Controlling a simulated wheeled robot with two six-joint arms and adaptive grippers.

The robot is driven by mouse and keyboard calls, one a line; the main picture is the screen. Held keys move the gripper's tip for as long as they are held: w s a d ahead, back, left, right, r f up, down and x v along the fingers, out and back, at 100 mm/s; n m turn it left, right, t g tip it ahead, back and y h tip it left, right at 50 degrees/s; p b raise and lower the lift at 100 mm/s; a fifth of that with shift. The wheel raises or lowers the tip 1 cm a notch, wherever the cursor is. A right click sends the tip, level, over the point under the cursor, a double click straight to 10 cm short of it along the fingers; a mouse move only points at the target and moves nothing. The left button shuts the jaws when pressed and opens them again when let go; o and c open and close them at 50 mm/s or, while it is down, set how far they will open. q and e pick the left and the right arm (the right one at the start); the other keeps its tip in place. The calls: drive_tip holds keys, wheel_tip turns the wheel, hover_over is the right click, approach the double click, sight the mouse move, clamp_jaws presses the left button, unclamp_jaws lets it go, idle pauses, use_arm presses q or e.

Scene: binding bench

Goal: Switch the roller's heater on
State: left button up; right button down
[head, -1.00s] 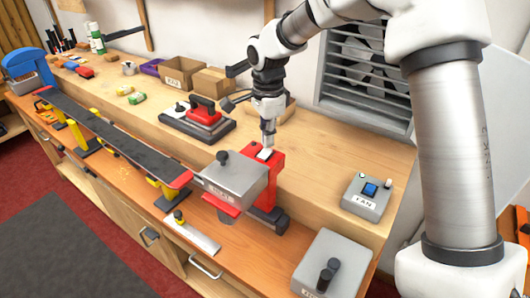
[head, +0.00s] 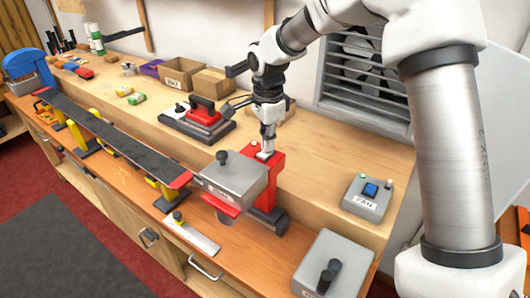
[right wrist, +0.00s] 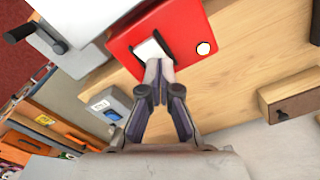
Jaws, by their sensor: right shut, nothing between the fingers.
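The roller is a red machine (head: 265,188) with a grey lidded box (head: 235,176) at its front, standing on the bench. In the right wrist view its red housing (right wrist: 190,25) carries a white rocker switch (right wrist: 150,50) in a dark frame. A round pale lamp (right wrist: 203,48) with a dark rim sits beside the switch; it looks bright. My right gripper (head: 266,154) is shut and empty, pointing down at the top of the red housing. In the right wrist view its fingertips (right wrist: 160,65) are at the switch's edge and appear to touch it. My left gripper is not in view.
A grey fan box (head: 368,197) with a blue button is to the right. A red-handled iron (head: 203,115) stands behind left; a long black board (head: 110,135) lies on supports at left.

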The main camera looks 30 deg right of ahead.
wheel_tip(320, 180, up, 7)
drive_tip(key=p, duration=0.7)
drive_tip(key=shift+f, duration=0.1)
idle(0.4)
